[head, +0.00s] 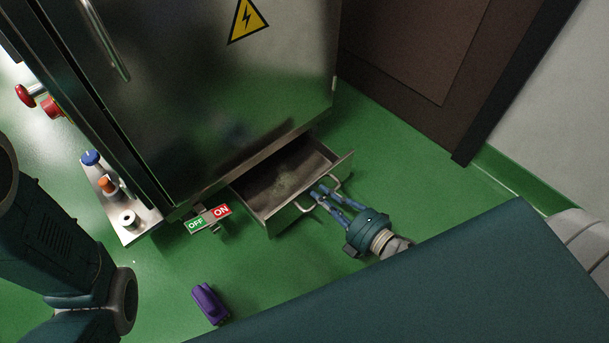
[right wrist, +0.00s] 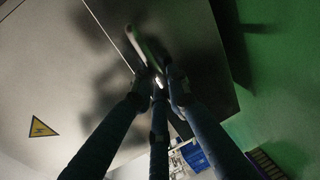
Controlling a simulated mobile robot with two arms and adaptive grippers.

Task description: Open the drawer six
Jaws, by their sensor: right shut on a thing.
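The drawer (head: 285,183) at the bottom of the metal cabinet (head: 215,90) is pulled out, and its inside looks empty. I cannot read a number on it. Its front carries a bar handle (head: 331,188). My right gripper (head: 322,194) is shut on this handle, coming from the lower right in the head view. In the right wrist view the fingers (right wrist: 160,85) close around the handle (right wrist: 147,48), in front of the dark drawer front (right wrist: 195,45). My left arm shows at the left edge of the head view, but its gripper is not in view.
An OFF/ON switch plate (head: 209,219) sits beside the drawer. A panel with knobs (head: 118,205) and red buttons (head: 48,105) are on the cabinet's left side. A purple object (head: 210,303) lies on the green floor (head: 430,170). A brown door (head: 420,50) stands behind.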

